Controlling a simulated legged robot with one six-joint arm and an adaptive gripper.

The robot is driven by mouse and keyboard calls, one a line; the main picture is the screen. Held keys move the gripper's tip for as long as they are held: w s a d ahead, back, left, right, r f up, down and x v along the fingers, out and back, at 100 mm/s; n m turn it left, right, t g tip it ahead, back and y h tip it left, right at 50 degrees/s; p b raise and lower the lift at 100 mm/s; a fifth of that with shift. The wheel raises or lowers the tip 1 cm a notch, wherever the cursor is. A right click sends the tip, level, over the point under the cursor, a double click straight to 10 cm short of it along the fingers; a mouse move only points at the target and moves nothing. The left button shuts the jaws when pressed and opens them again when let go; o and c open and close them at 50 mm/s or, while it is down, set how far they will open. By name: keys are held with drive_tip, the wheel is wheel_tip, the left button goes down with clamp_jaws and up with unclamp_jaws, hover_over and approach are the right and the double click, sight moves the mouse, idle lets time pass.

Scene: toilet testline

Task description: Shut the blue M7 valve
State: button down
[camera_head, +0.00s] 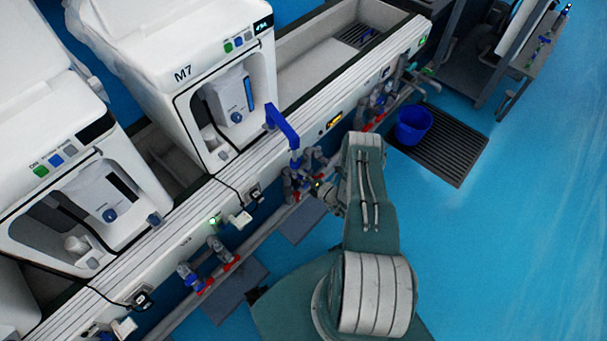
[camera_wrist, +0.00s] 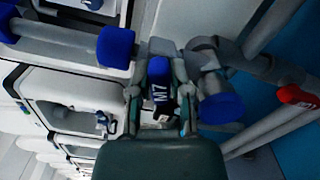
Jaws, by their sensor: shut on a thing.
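The blue M7 valve handle (camera_wrist: 158,88), with a white M7 label, is between the two fingers of my gripper (camera_wrist: 160,105) in the wrist view. The fingers are closed on its sides. In the head view my gripper (camera_head: 322,190) reaches the pipework below the white machine marked M7 (camera_head: 183,75). The handle is too small and crowded there to make out its angle. Another blue part (camera_wrist: 220,107) sits just right of the fingers in the wrist view.
A red handle (camera_wrist: 297,95) and grey pipes lie to the right in the wrist view. A blue bucket (camera_head: 412,124) stands on a dark floor grate (camera_head: 448,150). The blue floor at right is open.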

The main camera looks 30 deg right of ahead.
drive_tip(key=shift+f+m, duration=0.15)
drive_tip(key=shift+m, duration=1.85)
drive_tip(key=c, duration=0.6)
unclamp_jaws()
drive_tip(key=shift+f, duration=0.1)
drive_tip(key=shift+o, duration=0.2)
drive_tip(key=shift+d, duration=0.1)
